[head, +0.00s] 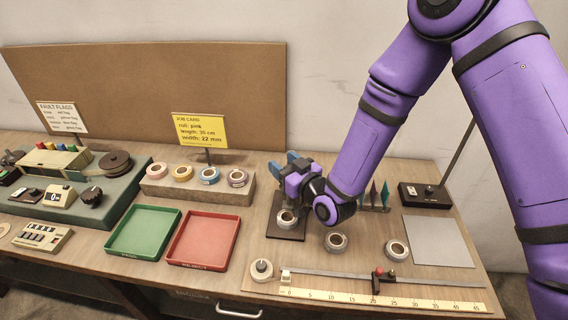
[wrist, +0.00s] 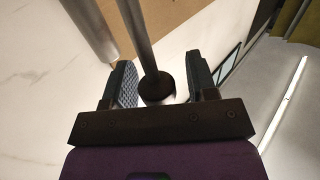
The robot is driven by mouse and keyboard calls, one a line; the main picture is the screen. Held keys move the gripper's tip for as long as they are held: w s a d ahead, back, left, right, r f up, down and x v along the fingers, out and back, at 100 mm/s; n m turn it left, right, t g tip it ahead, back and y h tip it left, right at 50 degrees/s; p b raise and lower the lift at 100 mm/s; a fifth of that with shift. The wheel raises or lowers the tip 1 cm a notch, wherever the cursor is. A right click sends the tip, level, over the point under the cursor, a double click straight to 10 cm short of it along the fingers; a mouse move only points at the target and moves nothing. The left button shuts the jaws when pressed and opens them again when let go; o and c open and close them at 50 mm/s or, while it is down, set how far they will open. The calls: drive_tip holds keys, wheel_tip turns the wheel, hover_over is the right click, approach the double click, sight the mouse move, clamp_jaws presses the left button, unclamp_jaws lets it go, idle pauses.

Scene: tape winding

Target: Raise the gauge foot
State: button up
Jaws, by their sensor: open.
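My gripper (head: 294,160) is over the dark gauge plate (head: 285,232) in the head view. A roll of tape (head: 287,219) lies on that plate, below my gripper. In the wrist view, my open gripper (wrist: 160,82) has one textured finger on each side of the dark round gauge foot (wrist: 154,88). The foot sits at the end of a thin grey rod (wrist: 136,35), with a small gap to each finger. A thicker grey post (wrist: 90,28) stands to the left of the rod. In the head view my gripper and arm hide the foot and rod.
A green tray (head: 143,252) and a red tray (head: 178,258) lie left of the plate. Several tape rolls stand on a block (head: 200,191). Loose rolls (head: 336,242) (head: 397,250) and a ruler (head: 385,300) lie right and in front. A grey sheet (head: 437,241) lies far right.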

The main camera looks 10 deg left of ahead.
drive_tip(key=v, duration=1)
drive_tip(key=shift+s+d, duration=0.2)
drive_tip(key=shift+d, duration=0.1)
drive_tip(key=shift+r, duration=0.1)
drive_tip(key=w+d+r+h, duration=0.4)
drive_tip(key=w+d+r, duration=0.2)
drive_tip(key=d+r, duration=0.15)
drive_tip(key=s+d+r+m+g+h, duration=0.1)
drive_tip(key=d+r+m+g+h, duration=0.15)
drive_tip(key=d+r+h, duration=0.6)
drive_tip(key=s+d+r+m+g, duration=0.1)
drive_tip(key=s+d+r, duration=0.3)
drive_tip(key=s, duration=0.4)
drive_tip(key=s+d+r+m+g, duration=0.2)
drive_tip(key=s+d+r+m, duration=0.1)
drive_tip(key=s+d, duration=0.4)
drive_tip(key=s+d+r+m+g, duration=0.1)
drive_tip(key=s+d+r+m, duration=0.2)
drive_tip(key=s+d+r, duration=0.2)
drive_tip(key=s+d+h, duration=0.1)
drive_tip(key=s, duration=0.2)
drive_tip(key=shift+s+r, duration=0.3)
drive_tip(key=shift+s, duration=0.05)
